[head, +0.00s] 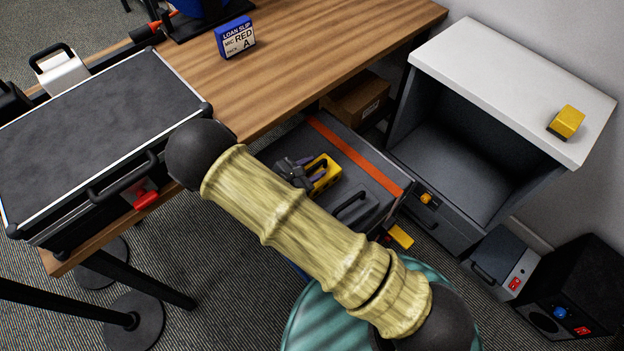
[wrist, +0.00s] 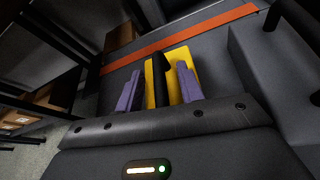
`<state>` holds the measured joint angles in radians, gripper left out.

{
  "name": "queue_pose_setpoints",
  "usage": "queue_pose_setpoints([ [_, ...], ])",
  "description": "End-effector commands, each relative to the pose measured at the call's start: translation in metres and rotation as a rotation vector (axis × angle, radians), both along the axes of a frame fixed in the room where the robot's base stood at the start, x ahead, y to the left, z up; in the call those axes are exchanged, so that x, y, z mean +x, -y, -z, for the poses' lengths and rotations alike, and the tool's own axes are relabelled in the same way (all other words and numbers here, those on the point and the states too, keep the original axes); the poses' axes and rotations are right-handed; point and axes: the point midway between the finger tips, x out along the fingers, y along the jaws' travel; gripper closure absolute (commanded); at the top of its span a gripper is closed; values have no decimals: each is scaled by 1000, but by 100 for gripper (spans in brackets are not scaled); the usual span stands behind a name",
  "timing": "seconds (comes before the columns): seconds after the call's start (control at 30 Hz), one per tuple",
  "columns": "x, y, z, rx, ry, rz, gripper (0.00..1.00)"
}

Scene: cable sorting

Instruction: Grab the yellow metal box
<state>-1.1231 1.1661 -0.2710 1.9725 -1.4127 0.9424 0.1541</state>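A yellow box (head: 325,175) with a black handle sits on the dark grey case with an orange stripe, below the table's right edge. In the wrist view the yellow box (wrist: 174,72) lies straight ahead, with its black handle (wrist: 160,84) between my gripper's purple fingers. My gripper (wrist: 158,90) is open, its fingers apart on either side of the handle. The right finger overlaps the yellow body in view, and I cannot tell whether it touches. In the head view my gripper (head: 297,172) is at the box's left side, and my arm hides part of the area.
The grey case (head: 372,165) carries the orange stripe. A white-topped cabinet (head: 480,70) stands right, with another small yellow block (head: 567,121) on top. A yellow item (head: 400,236) lies lower down. The wooden table (head: 300,60) holds a black case (head: 90,130) and a blue box (head: 235,38).

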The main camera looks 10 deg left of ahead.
Motion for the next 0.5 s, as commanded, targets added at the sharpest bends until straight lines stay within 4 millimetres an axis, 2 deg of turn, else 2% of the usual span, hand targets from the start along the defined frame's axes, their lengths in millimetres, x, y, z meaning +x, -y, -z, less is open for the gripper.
queue_pose_setpoints([
  [0.03,0,0,0,0,0,0,66],
  [0.2,0,0,0,0,0,0,99],
  [0.5,0,0,0,0,0,0,100],
])
